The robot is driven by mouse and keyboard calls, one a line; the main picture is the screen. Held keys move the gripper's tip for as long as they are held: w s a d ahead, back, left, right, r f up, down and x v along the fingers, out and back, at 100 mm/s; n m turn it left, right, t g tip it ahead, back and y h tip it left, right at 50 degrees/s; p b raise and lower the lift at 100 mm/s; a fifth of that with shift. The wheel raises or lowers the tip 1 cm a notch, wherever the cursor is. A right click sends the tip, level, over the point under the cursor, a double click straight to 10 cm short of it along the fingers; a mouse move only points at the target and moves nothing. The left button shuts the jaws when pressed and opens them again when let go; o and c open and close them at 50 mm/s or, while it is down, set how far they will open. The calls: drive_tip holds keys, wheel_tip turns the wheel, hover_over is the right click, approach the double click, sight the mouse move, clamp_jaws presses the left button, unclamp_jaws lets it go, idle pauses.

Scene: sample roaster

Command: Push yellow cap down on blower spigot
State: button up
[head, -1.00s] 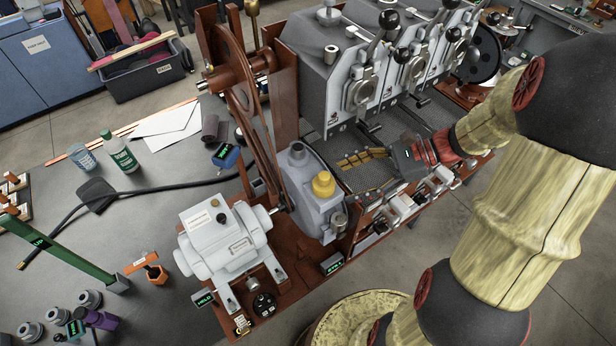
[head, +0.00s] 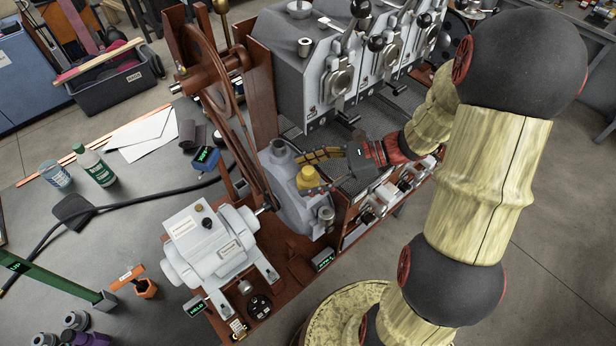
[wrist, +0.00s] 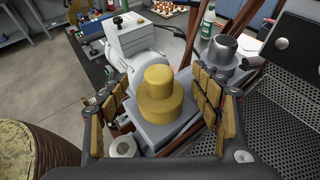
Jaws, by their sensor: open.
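The yellow cap (head: 308,178) sits on the grey blower housing (head: 289,211), beside an uncapped grey spigot (head: 279,148) on the same housing. In the wrist view the stepped yellow cap (wrist: 160,95) is upright in the middle, between my fingers. My gripper (head: 308,172) is open, with one finger on the far side of the cap and the other low on its near side. The wrist view shows gaps between the cap and both fingers. How far the cap is seated on whatever is under it is hidden.
The white-grey motor (head: 207,242) stands left of the blower. The belt wheel (head: 225,95) and its brown frame rise behind. The roaster drums (head: 318,78) with upright levers stand beyond my gripper. A perforated tray (head: 350,140) lies beneath my wrist.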

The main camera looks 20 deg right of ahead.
drive_tip(key=c, duration=1.1)
drive_tip(key=shift+c, duration=0.5)
